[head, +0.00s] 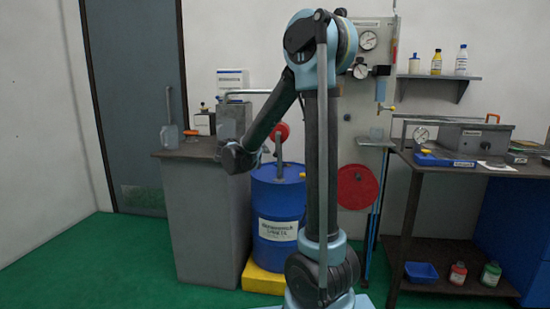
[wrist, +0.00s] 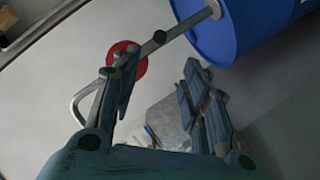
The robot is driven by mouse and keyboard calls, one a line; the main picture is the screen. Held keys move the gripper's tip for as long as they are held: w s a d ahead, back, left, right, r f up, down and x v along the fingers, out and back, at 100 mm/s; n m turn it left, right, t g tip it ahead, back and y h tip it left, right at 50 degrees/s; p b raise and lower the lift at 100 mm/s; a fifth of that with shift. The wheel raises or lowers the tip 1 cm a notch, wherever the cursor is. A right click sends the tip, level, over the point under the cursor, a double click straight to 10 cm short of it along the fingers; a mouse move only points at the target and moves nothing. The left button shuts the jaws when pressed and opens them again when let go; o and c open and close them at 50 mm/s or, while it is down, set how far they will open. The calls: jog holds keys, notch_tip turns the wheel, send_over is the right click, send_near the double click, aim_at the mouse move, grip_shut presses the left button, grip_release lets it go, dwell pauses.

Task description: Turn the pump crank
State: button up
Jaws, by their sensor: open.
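The pump on top of the blue drum (head: 277,205) has a red round body (head: 282,131) and a bent metal pipe reaching left. In the wrist view, the red body (wrist: 136,68) is partly behind my left-hand finger. I cannot tell for sure whether this knob is the crank's grip. My gripper (wrist: 163,98) is open and empty, its fingers spread on either side. In the head view, my gripper is small and unclear beside the pump.
A grey cabinet (head: 205,220) stands left of the drum, with small containers on top. The drum stands on a yellow base (head: 262,279). A panel with gauges (head: 369,40) and a red wheel (head: 357,187) is behind my arm. A workbench (head: 450,175) is at right.

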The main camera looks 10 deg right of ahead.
aim_at(274, 154)
jog(key=x, duration=1.6)
jog(key=shift+w+d, duration=0.2)
jog(key=shift+d, duration=0.1)
grip_shut()
